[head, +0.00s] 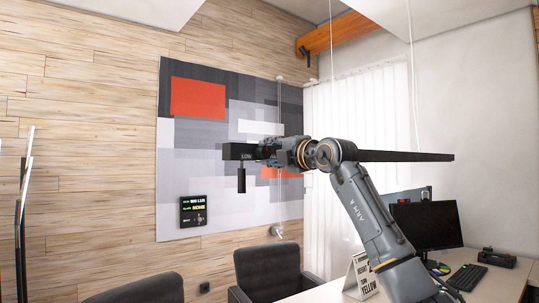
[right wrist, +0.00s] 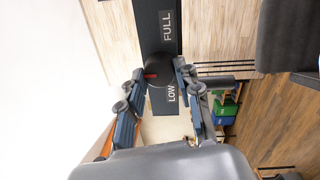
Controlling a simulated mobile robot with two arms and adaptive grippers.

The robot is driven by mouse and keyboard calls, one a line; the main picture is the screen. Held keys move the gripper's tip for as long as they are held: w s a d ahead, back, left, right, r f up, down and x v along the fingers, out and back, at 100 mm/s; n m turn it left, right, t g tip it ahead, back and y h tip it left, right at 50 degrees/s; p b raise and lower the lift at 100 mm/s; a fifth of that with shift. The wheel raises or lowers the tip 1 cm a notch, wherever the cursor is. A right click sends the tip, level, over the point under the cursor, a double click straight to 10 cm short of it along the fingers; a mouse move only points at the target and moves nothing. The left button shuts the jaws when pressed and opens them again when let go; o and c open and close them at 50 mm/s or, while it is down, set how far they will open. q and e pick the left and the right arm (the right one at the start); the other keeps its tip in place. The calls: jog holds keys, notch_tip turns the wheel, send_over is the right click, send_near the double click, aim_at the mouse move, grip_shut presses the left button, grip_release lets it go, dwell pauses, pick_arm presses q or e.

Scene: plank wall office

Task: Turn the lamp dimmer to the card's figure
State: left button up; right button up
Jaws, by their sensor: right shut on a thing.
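A long black hanging lamp bar (head: 405,156) has a dark dimmer plate at its left part, lettered LOW (head: 247,156). In the right wrist view the plate (right wrist: 167,50) reads FULL and LOW, with a round dark knob (right wrist: 161,72) between the words and a red mark on the knob's left side. My right gripper (head: 266,150) is shut on the knob, its fingers on either side of it in the wrist view (right wrist: 163,82). A white card (head: 362,273) stands on the desk; I read HEIGHT, DIM and YELLOW, other text unclear. My left gripper is out of view.
A small black wall display (head: 193,211) shows a LUX reading, seemingly 510, and the word NONE. A dark cylinder (head: 241,180) hangs under the bar. Dark chairs (head: 268,270), a monitor (head: 427,225) and a keyboard (head: 467,278) are below. Thin cords hold the bar.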

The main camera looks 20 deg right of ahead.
jog(key=o, duration=1.2)
jog(key=shift+c, duration=0.2)
jog(key=shift+s, duration=0.1)
jog(key=v, duration=1.1)
jog(key=shift+s+d, duration=0.2)
jog(key=shift+s, duration=0.2)
jog(key=shift+a+f, duration=0.1)
